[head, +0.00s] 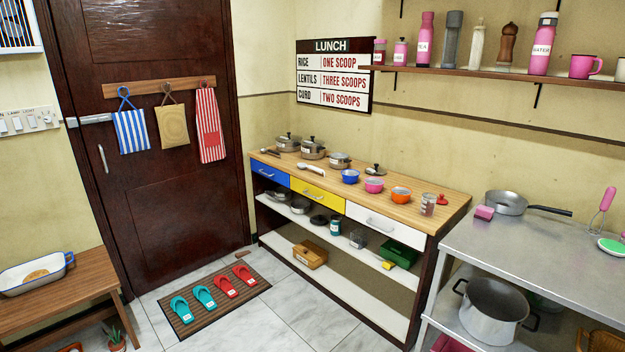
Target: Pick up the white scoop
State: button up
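The white scoop (314,171) lies on the wooden top of the sideboard (452,208), toward its front edge. It is in front of the lidded steel pots and left of the blue bowl (350,176). A darker brown scoop or spoon (270,152) lies farther left on the same top. Nothing visibly covers the white scoop. My gripper is not in view.
Lidded pots (313,150) stand behind the scoop. Several small bowls and a jar (428,204) stand to the right. A metal table (540,255) adjoins the sideboard's right end.

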aim_at(301, 165)
jog(key=i+j+u, duration=0.15)
jog(key=i, duration=0.6)
jog(key=i+l+u, duration=0.2)
jog(key=i, duration=0.55)
jog(key=i+u, duration=0.15)
jog(key=i, duration=0.6)
jog(key=i+l, duration=0.3)
jog(key=i, duration=0.2)
jog(key=i+l+z, duration=0.1)
jog(key=i+l, duration=0.2)
jog(key=i, duration=0.2)
jog(key=i+l, duration=0.25)
jog(key=i, duration=0.25)
